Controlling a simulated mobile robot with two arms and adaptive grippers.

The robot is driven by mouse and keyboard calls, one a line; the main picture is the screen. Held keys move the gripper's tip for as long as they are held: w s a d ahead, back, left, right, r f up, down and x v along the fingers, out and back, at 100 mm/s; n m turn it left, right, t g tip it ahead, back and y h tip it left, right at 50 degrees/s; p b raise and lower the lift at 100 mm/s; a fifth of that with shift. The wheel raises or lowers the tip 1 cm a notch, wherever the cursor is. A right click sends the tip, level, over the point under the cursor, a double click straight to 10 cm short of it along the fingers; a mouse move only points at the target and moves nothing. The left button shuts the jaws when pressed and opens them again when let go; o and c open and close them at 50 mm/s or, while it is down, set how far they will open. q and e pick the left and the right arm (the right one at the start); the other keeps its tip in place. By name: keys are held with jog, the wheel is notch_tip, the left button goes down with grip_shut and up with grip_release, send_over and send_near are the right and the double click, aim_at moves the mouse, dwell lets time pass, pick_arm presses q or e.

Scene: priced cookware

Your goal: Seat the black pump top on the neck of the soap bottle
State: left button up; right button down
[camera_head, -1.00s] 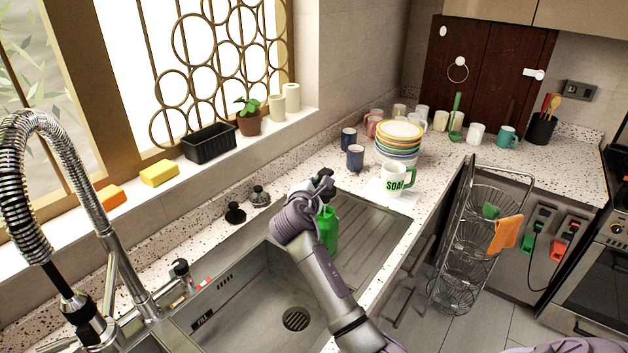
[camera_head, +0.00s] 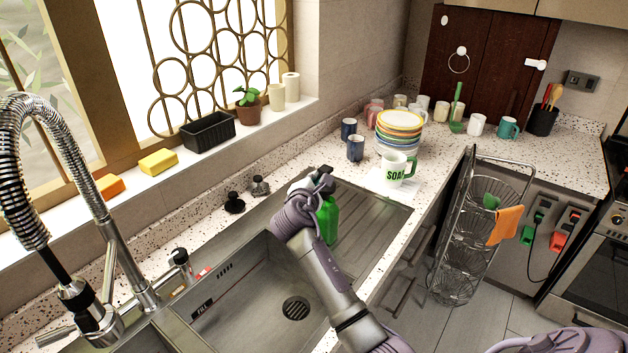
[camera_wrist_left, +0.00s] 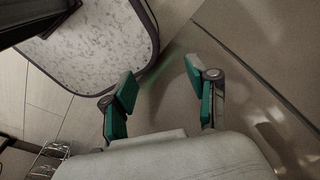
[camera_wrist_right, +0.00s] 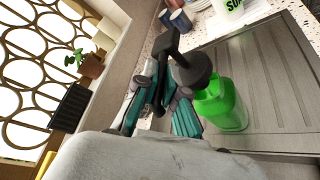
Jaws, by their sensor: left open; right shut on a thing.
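The green soap bottle (camera_head: 328,217) stands upright on the ribbed drainboard, partly hidden behind my right wrist. It also shows in the right wrist view (camera_wrist_right: 222,108). The pump top also shows in the head view (camera_head: 321,171), above the bottle. Its collar overlaps the bottle's top in the right wrist view; the neck is hidden, so I cannot tell whether they touch. My left gripper (camera_wrist_left: 158,88) is open and empty over the floor.
The sink basin (camera_head: 235,300) lies left of the drainboard (camera_head: 375,215). Two small black-topped items (camera_head: 234,203) sit by the window. A wire rack (camera_head: 465,240) stands at right.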

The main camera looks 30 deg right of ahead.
dwell(0.6)
notch_tip(320, 180, down, 3)
jog(key=shift+r+b, duration=0.15)
jog(key=shift+b, duration=0.6)
jog(key=shift+p, duration=0.35)
dwell(1.0)
